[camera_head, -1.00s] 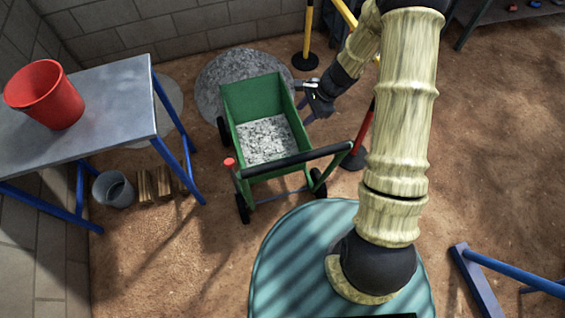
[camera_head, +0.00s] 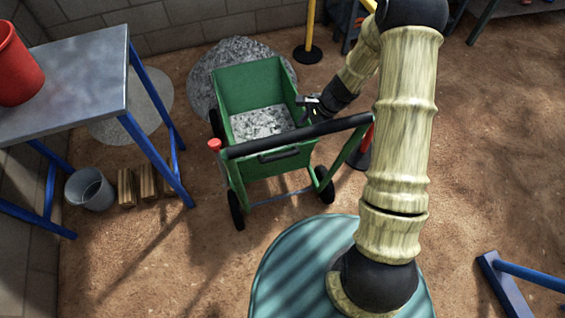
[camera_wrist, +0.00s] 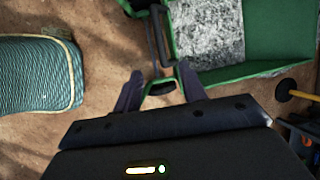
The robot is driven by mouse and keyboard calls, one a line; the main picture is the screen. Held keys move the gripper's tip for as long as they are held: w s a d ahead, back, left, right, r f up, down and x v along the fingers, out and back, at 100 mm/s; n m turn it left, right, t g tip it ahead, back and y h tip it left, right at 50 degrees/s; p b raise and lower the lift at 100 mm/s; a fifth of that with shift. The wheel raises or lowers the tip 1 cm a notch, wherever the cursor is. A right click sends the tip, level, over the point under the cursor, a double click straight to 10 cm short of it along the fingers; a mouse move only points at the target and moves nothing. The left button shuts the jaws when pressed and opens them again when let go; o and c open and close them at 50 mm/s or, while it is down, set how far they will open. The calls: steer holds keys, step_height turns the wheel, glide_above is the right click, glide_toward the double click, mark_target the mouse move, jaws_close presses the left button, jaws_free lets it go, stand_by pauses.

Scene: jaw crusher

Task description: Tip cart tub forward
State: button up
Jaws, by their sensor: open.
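The green cart tub (camera_head: 248,85) holds grey gravel (camera_head: 260,122) and stands on black wheels beyond the round mat. Its outer near wall, with a small black grip (camera_head: 278,155), shows below the black push bar (camera_head: 290,137). A red-ended lever (camera_head: 214,145) is at the bar's left end. My gripper (camera_head: 308,101) is at the tub's right rim, with its fingers small in the head view. In the wrist view my gripper (camera_wrist: 160,88) is open, with a green and black cart part between or just beyond the fingertips; contact is unclear. The tub (camera_wrist: 275,35) is at upper right there.
A table (camera_head: 75,85) with a red bucket (camera_head: 15,65) is at left. A grey bucket (camera_head: 90,188) and wooden blocks (camera_head: 138,186) lie below it. A gravel pile (camera_head: 205,85) and yellow post (camera_head: 310,30) are behind the cart.

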mark_target(281, 155)
steer(key=shift+f+b, duration=0.3)
steer(key=shift+f, duration=0.65)
steer(key=shift+r, duration=0.1)
steer(key=b+x, duration=0.3)
steer(key=x, duration=1.4)
steer(key=shift+f+b, duration=0.25)
steer(key=shift+b, duration=0.15)
jaws_close()
